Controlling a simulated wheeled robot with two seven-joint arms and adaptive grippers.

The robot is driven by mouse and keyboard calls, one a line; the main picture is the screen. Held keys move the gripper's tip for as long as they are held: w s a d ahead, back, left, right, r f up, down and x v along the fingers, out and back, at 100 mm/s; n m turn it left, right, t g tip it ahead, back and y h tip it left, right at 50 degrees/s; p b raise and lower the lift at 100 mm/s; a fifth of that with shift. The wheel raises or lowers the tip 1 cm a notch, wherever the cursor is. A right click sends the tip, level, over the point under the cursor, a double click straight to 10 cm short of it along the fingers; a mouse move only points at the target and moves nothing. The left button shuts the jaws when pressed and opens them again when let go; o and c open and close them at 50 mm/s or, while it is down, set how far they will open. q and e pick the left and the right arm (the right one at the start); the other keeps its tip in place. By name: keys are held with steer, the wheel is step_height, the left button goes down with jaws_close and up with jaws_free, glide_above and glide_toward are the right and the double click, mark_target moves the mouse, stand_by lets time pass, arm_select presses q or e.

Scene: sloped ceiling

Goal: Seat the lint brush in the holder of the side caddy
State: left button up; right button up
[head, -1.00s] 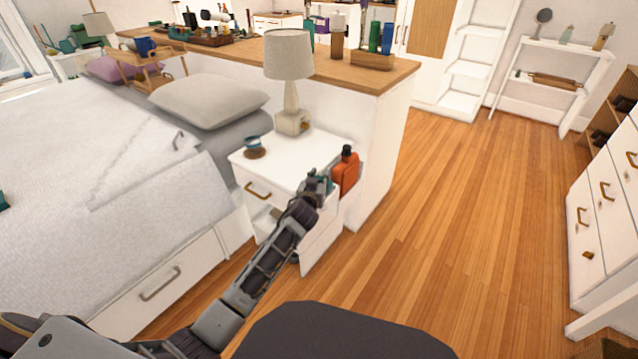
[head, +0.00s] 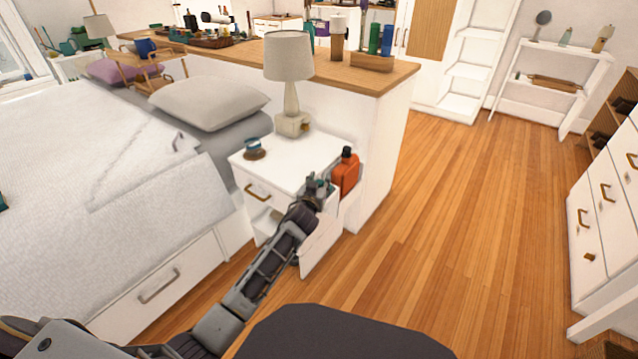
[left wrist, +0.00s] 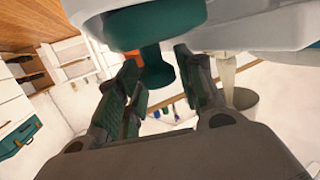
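The white side caddy (head: 345,216) hangs on the right side of the nightstand. My left gripper (head: 319,187) is at its front part, left of an orange bottle (head: 346,172) in the caddy. A dark green handle with a rounded end, seemingly the lint brush (left wrist: 155,66), shows in the left wrist view between the fingertips (left wrist: 158,72). The fingers lie close on both sides of it; whether they press on it cannot be told. Its lower part is hidden, so how it sits in the holder cannot be seen. My right gripper is not in view.
The white nightstand (head: 286,166) holds a lamp (head: 290,62) and a small teal-and-brown item (head: 254,149). A tall white partition (head: 383,140) stands close behind the caddy. The bed (head: 90,180) fills the left. Wooden floor (head: 450,220) is free at right.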

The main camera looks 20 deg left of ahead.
mark_target(320, 180)
arm_select(q)
steer(key=shift+s+r, duration=0.1)
steer(key=shift+r, duration=0.05)
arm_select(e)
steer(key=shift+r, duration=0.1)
arm_select(q)
steer(key=shift+p+v, duration=0.5)
steer(key=shift+v, duration=0.65)
steer(key=shift+p+v, duration=0.3)
steer(key=shift+v, duration=0.75)
steer(key=p+v, duration=0.1)
steer(key=v, duration=0.6)
steer(key=shift+s+p, duration=0.2)
steer(key=shift+p, duration=0.15)
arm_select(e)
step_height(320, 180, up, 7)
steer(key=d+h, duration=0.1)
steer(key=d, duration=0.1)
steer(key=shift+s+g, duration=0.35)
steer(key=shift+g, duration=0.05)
arm_select(q)
steer(key=shift+r, duration=0.15)
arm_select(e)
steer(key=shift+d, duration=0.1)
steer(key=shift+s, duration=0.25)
